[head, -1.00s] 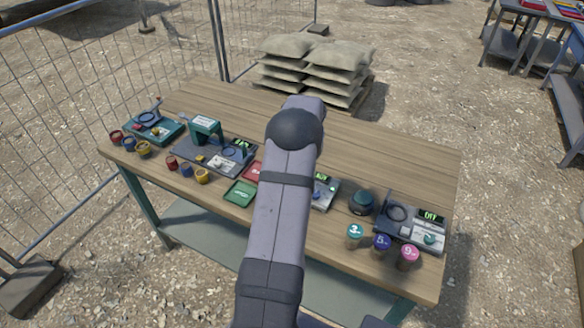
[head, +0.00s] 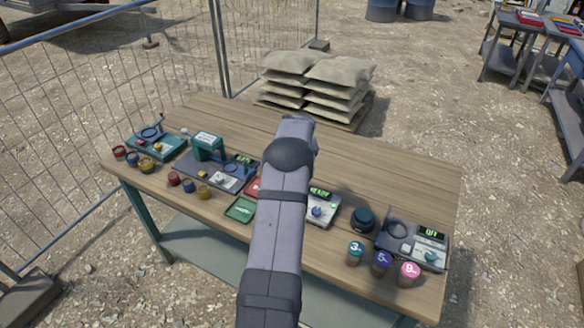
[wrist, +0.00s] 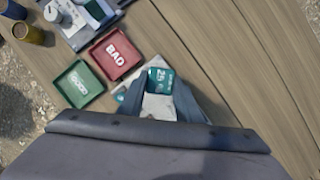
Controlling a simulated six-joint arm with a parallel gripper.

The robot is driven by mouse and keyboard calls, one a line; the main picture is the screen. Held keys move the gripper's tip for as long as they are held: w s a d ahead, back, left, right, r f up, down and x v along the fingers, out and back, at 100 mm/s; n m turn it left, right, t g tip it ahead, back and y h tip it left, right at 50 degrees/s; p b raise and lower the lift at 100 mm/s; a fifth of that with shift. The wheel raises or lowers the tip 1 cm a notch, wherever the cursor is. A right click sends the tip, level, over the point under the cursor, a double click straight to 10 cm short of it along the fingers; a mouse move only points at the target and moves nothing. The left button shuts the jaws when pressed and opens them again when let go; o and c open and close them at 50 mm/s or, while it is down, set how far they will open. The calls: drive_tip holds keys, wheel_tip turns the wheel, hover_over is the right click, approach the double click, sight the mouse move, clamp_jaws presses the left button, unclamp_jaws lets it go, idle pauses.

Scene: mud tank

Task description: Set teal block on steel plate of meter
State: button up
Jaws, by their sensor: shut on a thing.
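The teal block (wrist: 160,78), marked with a white "25", shows between the fingers of my gripper (wrist: 160,86) in the wrist view. My gripper is shut on it. A pale grey surface shows just below the block, between the fingers; I cannot tell whether the block touches it. The meter (head: 320,207) has a green lit display reading about "READY" and a blue knob in the head view. My arm hides the meter's left part, its steel plate, the gripper and the block in that view.
A red BAD tray (wrist: 115,53) and a green GOOD tray (wrist: 76,86) lie left of the gripper. Right of the meter are a dark round pot (head: 363,220), three numbered jars (head: 381,262) and a device reading OFF (head: 412,246). The table's back is clear.

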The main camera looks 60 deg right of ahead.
wheel_tip(320, 180, down, 3)
drive_tip(key=shift+r+b, duration=0.2)
drive_tip(key=shift+b, duration=0.55)
drive_tip(key=shift+f+b, duration=0.3)
drive_tip(key=shift+f, duration=0.4)
drive_tip(key=shift+f, duration=1.1)
idle(1.2)
drive_tip(key=o, duration=1.5)
drive_tip(key=shift+o, duration=0.2)
drive_tip(key=shift+r, duration=0.1)
drive_tip(key=shift+r+p, duration=2.65)
drive_tip(key=shift+r, duration=1)
